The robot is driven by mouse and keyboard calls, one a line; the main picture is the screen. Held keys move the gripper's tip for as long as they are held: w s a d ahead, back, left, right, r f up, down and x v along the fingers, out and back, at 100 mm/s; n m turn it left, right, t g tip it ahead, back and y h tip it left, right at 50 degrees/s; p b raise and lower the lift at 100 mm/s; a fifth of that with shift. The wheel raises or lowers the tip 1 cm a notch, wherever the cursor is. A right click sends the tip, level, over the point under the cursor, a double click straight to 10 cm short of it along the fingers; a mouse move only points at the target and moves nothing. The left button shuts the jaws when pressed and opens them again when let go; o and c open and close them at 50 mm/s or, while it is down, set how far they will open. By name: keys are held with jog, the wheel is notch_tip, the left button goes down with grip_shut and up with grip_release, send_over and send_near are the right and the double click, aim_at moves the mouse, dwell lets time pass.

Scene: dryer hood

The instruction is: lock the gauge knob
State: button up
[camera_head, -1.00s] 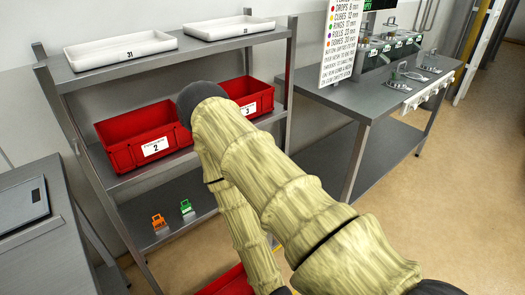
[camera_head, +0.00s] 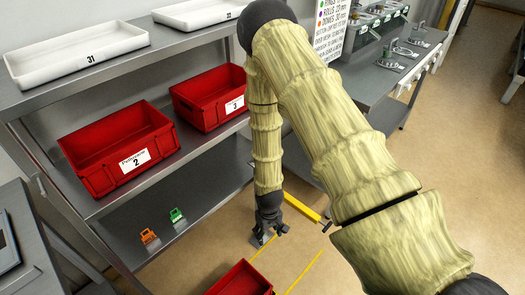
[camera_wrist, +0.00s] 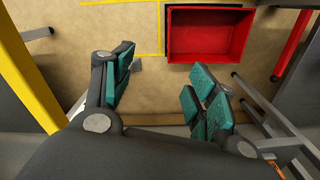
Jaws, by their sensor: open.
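I cannot make out a gauge knob in either view. Small metal fixtures (camera_head: 403,52) stand on the bench at the upper right of the head view, too small to tell in detail. My gripper (camera_head: 268,228) hangs low above the floor, in front of the shelf rack. In the wrist view my gripper (camera_wrist: 160,85) is open, its teal-padded fingers wide apart with nothing between them. My arm hides part of the bench and the sign.
A red bin (camera_wrist: 208,35) is on the floor close to my gripper. The rack holds red bins (camera_head: 120,150), white trays (camera_head: 75,55), and a small orange item (camera_head: 150,238) and green item (camera_head: 177,216) low down. Floor (camera_head: 465,140) is open at right.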

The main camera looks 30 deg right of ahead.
jog(key=w+d+r+p, duration=0.1)
jog(key=w+d+r, duration=0.3)
jog(key=w+r, duration=0.45)
jog(key=w+d+r+p, duration=0.1)
jog(key=w+d+r, duration=0.2)
jog(key=w+r, duration=0.5)
jog(key=w+d+r+p, duration=0.1)
jog(key=w+d+r, duration=0.3)
jog(key=w+r, duration=0.45)
jog(key=shift+n, duration=0.3)
jog(key=shift+w+a+f+p, duration=0.1)
jog(key=shift+w+f+p, duration=0.2)
jog(key=shift+f, duration=1.75)
jog(key=shift+w+d+f+p, duration=0.15)
jog(key=shift+f+p, duration=0.2)
jog(key=shift+f, duration=1.75)
jog(key=shift+w+a+f+p, duration=0.15)
jog(key=shift+w+f+p, duration=0.15)
jog(key=shift+f, duration=1.75)
jog(key=c, duration=1)
